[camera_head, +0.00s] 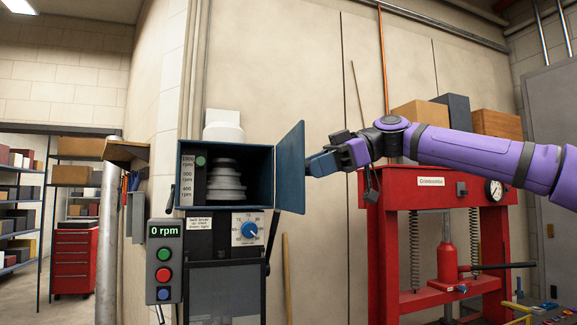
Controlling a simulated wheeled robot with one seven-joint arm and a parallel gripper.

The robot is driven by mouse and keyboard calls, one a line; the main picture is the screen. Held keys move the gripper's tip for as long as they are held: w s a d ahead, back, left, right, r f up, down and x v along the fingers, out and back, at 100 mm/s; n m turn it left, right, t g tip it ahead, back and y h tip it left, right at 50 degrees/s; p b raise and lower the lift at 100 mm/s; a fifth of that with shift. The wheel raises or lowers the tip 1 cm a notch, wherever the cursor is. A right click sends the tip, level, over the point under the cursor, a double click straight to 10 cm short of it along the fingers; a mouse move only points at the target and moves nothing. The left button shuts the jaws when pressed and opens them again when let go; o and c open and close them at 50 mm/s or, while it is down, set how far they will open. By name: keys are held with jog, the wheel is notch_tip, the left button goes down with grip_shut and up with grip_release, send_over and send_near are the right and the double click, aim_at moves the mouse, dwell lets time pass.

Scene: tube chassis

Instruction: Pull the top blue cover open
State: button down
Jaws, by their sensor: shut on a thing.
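The top blue cover (290,168) is a flat blue door on the right side of the machine's upper housing (225,148). It stands swung out to the right, so the housing's front is open and the stepped grey pulley (228,182) shows inside. My purple arm reaches in from the right. My gripper (318,164) is at the cover's right side, shut on a blue piece there that looks like the cover's handle. The exact contact between fingers and handle is too small to make out.
A control box (164,262) reading 0 rpm and a dial (248,229) sit below the housing. A red press (440,190) with boxes behind it stands at the right, under my arm. Shelves and a red cabinet (74,262) are at the far left.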

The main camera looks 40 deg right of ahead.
jog(key=d+n+g+y, duration=0.1)
jog(key=d+n+g, duration=0.2)
jog(key=d, duration=0.3)
jog(key=shift+s+d+g, duration=0.25)
jog(key=shift+d+g, duration=0.1)
jog(key=shift+g, duration=0.05)
jog(key=c, duration=0.8)
grip_release()
jog(key=v, duration=1)
jog(key=shift+d, duration=0.4)
jog(key=shift+r, duration=0.1)
